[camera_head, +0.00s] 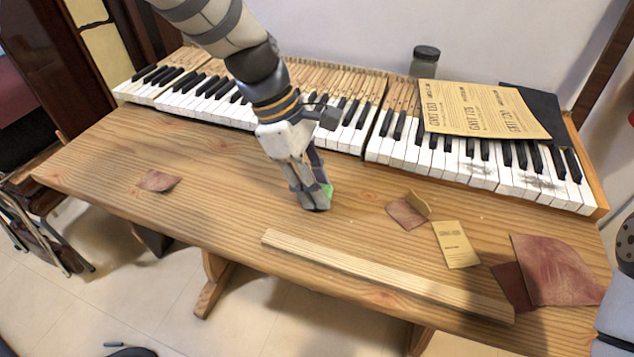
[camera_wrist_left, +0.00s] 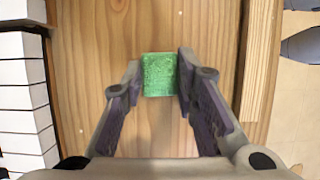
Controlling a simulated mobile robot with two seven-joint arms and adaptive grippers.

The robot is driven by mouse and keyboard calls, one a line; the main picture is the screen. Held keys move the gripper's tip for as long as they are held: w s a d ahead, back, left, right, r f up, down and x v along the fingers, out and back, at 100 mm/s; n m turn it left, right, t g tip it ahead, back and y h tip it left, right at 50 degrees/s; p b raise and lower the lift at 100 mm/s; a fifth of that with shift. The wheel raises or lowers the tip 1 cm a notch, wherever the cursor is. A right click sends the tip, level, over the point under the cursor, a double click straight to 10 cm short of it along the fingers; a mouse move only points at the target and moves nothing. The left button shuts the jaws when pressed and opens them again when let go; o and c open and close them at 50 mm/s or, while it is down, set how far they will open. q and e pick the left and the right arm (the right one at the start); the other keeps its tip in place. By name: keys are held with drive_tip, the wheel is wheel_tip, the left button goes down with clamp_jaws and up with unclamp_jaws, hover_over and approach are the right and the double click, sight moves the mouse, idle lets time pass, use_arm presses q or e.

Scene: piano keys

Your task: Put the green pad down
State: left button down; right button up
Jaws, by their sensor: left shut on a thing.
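The green pad (camera_wrist_left: 159,74) is a small, square, speckled green piece. In the left wrist view it sits between the two fingertips of my left gripper (camera_wrist_left: 160,76), which is shut on it. In the head view only a bit of the green pad (camera_head: 328,190) shows beside the fingers of my left gripper (camera_head: 316,205). The gripper points down at the middle of the wooden table (camera_head: 225,180). The pad is at or just above the wood; I cannot tell if it touches. My right gripper is not in view.
Piano keys (camera_head: 340,135) line the table's back, with a printed sheet (camera_head: 485,108) and a jar (camera_head: 424,62) at right. A wooden strip (camera_head: 385,275) lies in front. Brown sandpaper pieces (camera_head: 555,268) and a small card (camera_head: 455,245) lie right. Bare wood surrounds the gripper.

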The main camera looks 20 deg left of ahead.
use_arm(q)
drive_tip(key=shift+f, duration=0.1)
drive_tip(key=c, duration=1.3)
unclamp_jaws()
drive_tip(key=p+v, duration=0.1)
drive_tip(key=v, duration=1.1)
